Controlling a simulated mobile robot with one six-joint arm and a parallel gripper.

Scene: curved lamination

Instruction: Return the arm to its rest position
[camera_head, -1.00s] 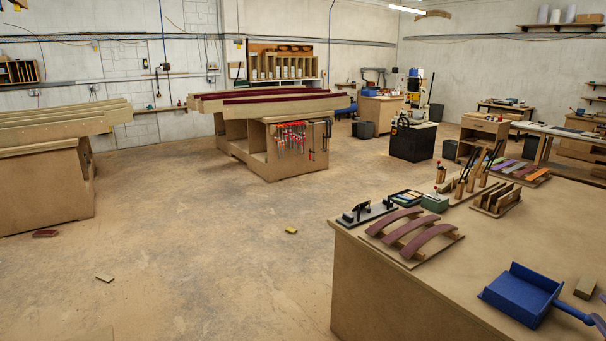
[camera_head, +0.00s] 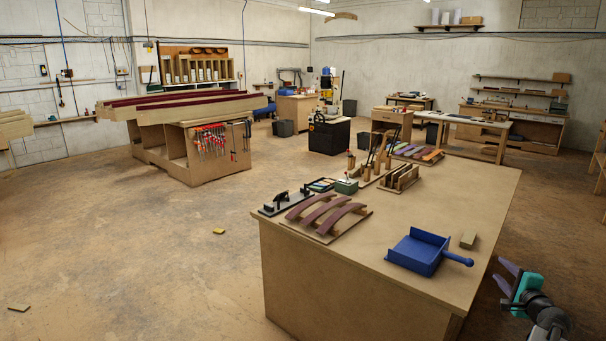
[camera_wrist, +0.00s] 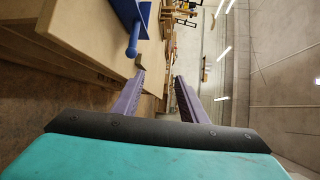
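My gripper (camera_head: 508,276) is at the lower right of the head view, beyond the right side of the near bench. In the wrist view the two purple-grey fingers (camera_wrist: 158,92) stand apart with nothing between them. The gripper is open and empty. The arm behind it runs off the lower edge of the head view. The wrist view is turned on its side, with the bench at the left.
The near bench (camera_head: 355,290) carries a blue dustpan (camera_head: 419,251), a wood block (camera_head: 468,240), curved strips on a board (camera_head: 318,214), and several tools. A big bench with clamps (camera_head: 190,150) stands behind. Open floor (camera_head: 130,260) lies left; shelves and tables stand at the back right.

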